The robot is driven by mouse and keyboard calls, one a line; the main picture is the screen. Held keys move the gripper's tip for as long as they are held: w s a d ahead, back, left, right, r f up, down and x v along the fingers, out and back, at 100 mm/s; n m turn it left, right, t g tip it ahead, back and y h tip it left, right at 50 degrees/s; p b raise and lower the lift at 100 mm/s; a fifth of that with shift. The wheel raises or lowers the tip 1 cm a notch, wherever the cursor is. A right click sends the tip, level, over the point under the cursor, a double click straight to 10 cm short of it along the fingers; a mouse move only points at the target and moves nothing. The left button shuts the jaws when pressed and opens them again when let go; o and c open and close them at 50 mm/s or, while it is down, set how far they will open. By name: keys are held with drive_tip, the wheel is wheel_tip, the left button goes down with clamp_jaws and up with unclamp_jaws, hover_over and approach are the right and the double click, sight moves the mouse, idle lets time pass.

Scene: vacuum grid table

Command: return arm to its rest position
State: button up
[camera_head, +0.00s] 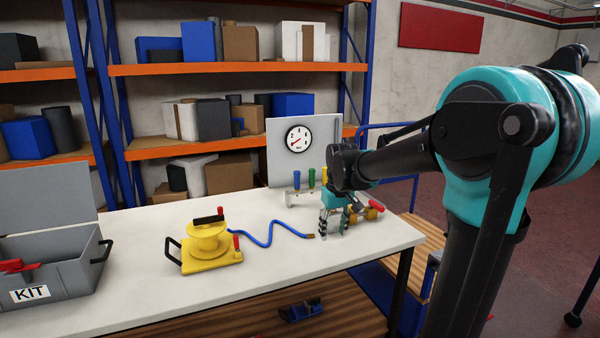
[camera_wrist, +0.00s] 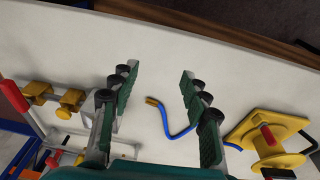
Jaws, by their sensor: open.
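My gripper (camera_head: 333,222) is open over the right part of the white table (camera_head: 290,290). In the wrist view my gripper (camera_wrist: 158,90) shows two spread green and black fingers with bare table top between them. The end of a blue hose (camera_wrist: 165,120) shows between and below the fingers, apart from them. The hose (camera_head: 265,241) runs in a zigzag across the table from a yellow reel (camera_head: 208,240), and its brass tip lies just left of my gripper. My arm reaches in from the right side of the head view.
A grey KIT box (camera_head: 60,280) with its lid up stands at the left. A gauge panel (camera_head: 300,150) and a tool holder (camera_head: 300,197) stand behind my gripper. A red and brass valve (camera_head: 368,210) is close to its right. The table's front middle is clear.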

drive_tip(key=s+d+f+m+t, duration=0.1)
drive_tip(key=s+d+f+m, duration=0.1)
drive_tip(key=s+d+f, duration=0.2)
drive_tip(key=s+d+f+m+t, duration=0.1)
drive_tip(key=s+d+f, duration=0.4)
drive_tip(key=s+f, duration=0.5)
drive_tip(key=s+m, duration=0.1)
drive_tip(key=s, duration=0.5)
drive_tip(key=shift+s+f+m, duration=0.3)
